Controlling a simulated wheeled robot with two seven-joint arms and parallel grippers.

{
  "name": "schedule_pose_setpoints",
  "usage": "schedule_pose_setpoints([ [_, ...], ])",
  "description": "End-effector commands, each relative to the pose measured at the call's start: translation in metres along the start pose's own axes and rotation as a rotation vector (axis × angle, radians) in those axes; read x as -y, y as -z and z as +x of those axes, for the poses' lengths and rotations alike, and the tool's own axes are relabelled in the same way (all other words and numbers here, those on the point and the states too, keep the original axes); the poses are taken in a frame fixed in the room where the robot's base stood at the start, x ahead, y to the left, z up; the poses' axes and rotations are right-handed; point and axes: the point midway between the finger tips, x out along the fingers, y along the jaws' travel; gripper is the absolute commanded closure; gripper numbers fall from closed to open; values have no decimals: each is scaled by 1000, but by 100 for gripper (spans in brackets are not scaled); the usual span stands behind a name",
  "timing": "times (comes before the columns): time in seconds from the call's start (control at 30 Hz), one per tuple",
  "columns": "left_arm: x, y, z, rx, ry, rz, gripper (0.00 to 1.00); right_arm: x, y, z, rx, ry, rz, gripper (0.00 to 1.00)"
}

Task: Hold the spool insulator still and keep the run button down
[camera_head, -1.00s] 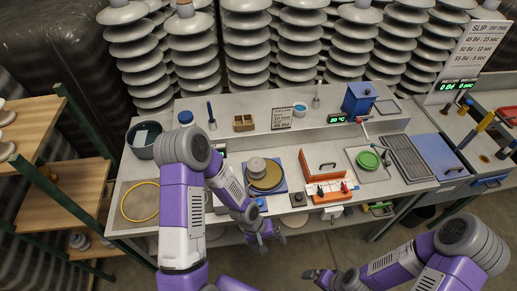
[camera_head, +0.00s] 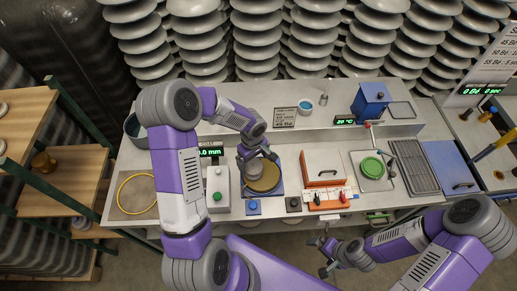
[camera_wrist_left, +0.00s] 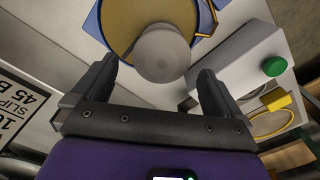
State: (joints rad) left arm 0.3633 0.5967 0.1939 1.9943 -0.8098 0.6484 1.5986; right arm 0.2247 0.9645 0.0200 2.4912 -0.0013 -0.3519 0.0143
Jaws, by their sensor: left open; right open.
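The spool insulator (camera_wrist_left: 160,52), a pale grey rounded piece, stands on a gold disc (camera_head: 266,181) over a blue base on the bench. My left gripper (camera_head: 258,154) is over it and hides most of it in the head view. In the left wrist view the open fingers of my left gripper (camera_wrist_left: 156,72) lie on either side of the insulator, with gaps visible. A green button (camera_head: 217,196) sits on a white box left of the disc, and a blue button (camera_head: 253,206) is in front; I cannot tell which is the run button. My right gripper (camera_head: 318,256) is open and empty before the bench.
An orange-framed box (camera_head: 323,168) and a red-and-black switch panel (camera_head: 329,197) stand right of the disc. A green dish (camera_head: 372,167) is further right. A yellow ring (camera_head: 137,193) lies at the left end. A raised shelf with a blue box (camera_head: 371,101) runs behind.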

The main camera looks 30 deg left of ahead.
Motion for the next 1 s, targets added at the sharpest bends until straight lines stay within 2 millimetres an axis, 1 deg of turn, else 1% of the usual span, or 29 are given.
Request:
schedule_pose_setpoints([
  [0.3, 1, -1, 46, 5, 3, 0, 0, -1, 0, 3, 0, 0, 0, 0],
  [0.5, 0, -1, 68, 3, 1, 0, 0, -1, 0, 3, -1, 0, 0, 0],
  [0.63, 0, 0, 72, 2, 0, 0, 0, -1, 0, 4, -1, 0, 0, 0],
  [0.87, 0, 0, 73, 2, 0, -1, 0, -1, 0, 4, -1, 0, 0, 0],
  [0.97, 0, 0, 73, 2, 0, 0, 14, -1, 0, 4, -1, 0, 0, 0],
  [1.0, 0, -1, 73, 2, 0, 0, 20, -1, 0, 4, -1, 0, 0, 0],
])
